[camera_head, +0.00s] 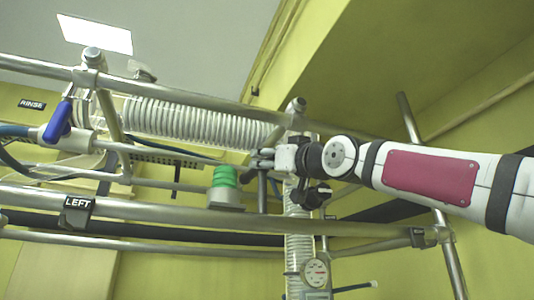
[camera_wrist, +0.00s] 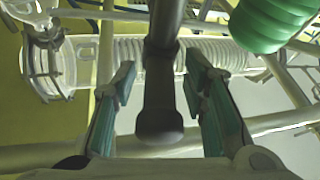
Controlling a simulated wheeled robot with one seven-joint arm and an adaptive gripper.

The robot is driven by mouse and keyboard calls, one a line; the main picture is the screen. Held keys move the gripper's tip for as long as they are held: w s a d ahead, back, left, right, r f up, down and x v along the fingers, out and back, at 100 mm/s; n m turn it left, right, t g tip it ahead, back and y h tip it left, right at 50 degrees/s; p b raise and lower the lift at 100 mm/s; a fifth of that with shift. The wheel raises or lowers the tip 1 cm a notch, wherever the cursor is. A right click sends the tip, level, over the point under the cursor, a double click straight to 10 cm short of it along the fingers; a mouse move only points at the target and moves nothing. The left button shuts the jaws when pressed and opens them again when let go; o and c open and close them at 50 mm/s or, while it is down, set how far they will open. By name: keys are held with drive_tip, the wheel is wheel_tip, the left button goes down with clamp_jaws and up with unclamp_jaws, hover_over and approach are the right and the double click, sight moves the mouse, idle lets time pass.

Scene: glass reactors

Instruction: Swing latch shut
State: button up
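A dark bar with a rounded end (camera_wrist: 160,95), which looks like the latch handle, runs between my fingers in the wrist view, with gaps on both sides. A dark upright piece (camera_head: 262,194) just below my fingers in the head view may be the same handle. My gripper (camera_head: 260,161) is at the middle of the head view, in front of the glass column. In the wrist view my gripper (camera_wrist: 163,100) is open, its two green-grey fingers apart. The latch's hinge and catch cannot be made out.
A green ribbed cap (camera_head: 225,177) stands left of my gripper and shows at upper right in the wrist view (camera_wrist: 272,22). A coiled glass condenser (camera_head: 185,120), metal rails (camera_head: 350,229), a blue-handled valve (camera_head: 58,122) and a gauge (camera_head: 315,272) surround the arm closely.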

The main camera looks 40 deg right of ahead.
drive_tip(key=shift+x, duration=1.2)
drive_tip(key=shift+c, duration=0.6)
